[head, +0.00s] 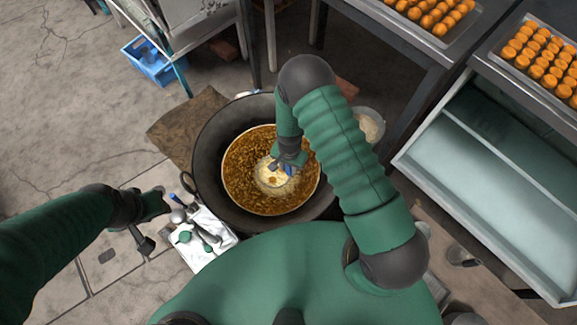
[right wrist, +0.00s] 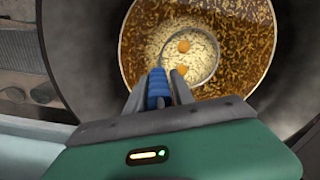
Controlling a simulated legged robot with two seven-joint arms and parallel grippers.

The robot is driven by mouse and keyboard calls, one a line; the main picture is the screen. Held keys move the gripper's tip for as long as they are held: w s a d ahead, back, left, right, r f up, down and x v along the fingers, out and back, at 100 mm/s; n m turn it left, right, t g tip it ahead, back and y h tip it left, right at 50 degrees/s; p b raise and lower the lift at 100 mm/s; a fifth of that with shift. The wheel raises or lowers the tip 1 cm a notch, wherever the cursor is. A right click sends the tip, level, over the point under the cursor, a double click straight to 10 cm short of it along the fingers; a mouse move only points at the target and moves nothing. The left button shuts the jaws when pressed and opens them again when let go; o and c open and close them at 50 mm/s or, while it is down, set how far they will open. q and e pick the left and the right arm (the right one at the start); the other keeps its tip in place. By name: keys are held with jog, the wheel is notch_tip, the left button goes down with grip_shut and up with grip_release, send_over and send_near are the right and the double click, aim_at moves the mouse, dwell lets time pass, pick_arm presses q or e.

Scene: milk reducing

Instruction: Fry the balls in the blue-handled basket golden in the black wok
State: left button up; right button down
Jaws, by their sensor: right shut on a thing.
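The black wok (head: 214,185) stands in the middle of the head view, with bubbling brown oil (head: 240,190) in it. My right gripper (head: 287,160) is over the wok, shut on the blue handle (head: 290,171). In the right wrist view the handle (right wrist: 157,88) sits between the fingers. The round basket (right wrist: 216,62) is down in the oil, with pale froth over it. Two orange balls (right wrist: 183,46) show inside it; the arm partly hides the basket in the head view. My left gripper (head: 154,203) is left of the wok; its jaws are unclear.
A white tray (head: 190,250) with utensils lies left of the wok's front. A pale bowl (head: 370,125) stands at the wok's right. Trays of orange balls (head: 545,65) are at the upper right. A blue crate (head: 150,65) is on the floor at the upper left.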

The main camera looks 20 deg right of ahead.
notch_tip(320, 180, up, 19)
jog(key=p, duration=1.5)
dwell(1.4)
